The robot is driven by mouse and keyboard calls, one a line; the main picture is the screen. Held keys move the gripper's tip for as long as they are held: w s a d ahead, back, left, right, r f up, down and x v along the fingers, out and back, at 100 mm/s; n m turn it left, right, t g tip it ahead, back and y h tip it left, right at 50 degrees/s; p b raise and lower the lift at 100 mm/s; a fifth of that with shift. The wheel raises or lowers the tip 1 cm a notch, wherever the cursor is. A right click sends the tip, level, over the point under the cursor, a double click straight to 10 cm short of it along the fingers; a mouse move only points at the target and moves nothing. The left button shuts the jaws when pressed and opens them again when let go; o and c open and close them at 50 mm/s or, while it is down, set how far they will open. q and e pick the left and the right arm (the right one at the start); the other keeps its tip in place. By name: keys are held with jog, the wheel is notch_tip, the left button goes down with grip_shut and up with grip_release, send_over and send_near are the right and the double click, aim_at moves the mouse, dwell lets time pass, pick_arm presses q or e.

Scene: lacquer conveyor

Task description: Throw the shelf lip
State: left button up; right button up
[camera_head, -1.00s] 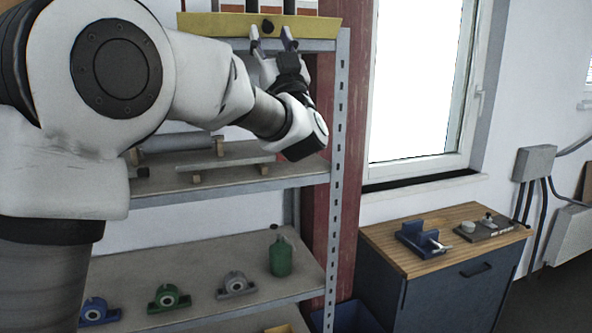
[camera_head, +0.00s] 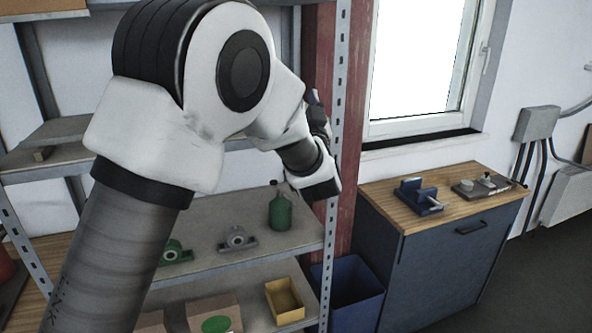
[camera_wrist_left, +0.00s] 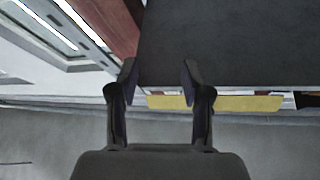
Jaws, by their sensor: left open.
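A long yellow strip (camera_wrist_left: 245,103), which looks like the shelf lip, runs along the edge of a dark shelf surface (camera_wrist_left: 230,45) in the left wrist view. It is out of the head view. My left gripper (camera_wrist_left: 158,80) is open, with nothing between its fingers. In the wrist view its right finger overlaps the left part of the strip; I cannot tell whether they touch. In the head view the left gripper (camera_head: 316,100) is by the metal shelf post (camera_head: 334,215), mostly hidden behind my own wrist. My right gripper is in neither view.
The shelf holds a green bottle (camera_head: 280,210), a grey bearing block (camera_head: 237,239), a green one (camera_head: 175,254) and a yellow bin (camera_head: 285,299). A blue bin (camera_head: 352,290) stands beside a cabinet (camera_head: 445,245) with a blue vise (camera_head: 417,194) on top. A window (camera_head: 418,60) is behind.

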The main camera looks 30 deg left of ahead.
pick_arm(q)
notch_tip(320, 180, down, 17)
jog(key=s+m+g+h, duration=0.1)
jog(key=g+h, duration=0.2)
jog(key=g, duration=0.1)
jog(key=shift+s+a+h+p, duration=0.15)
jog(key=shift+s+h+p, duration=0.15)
jog(key=shift+h+p, duration=0.15)
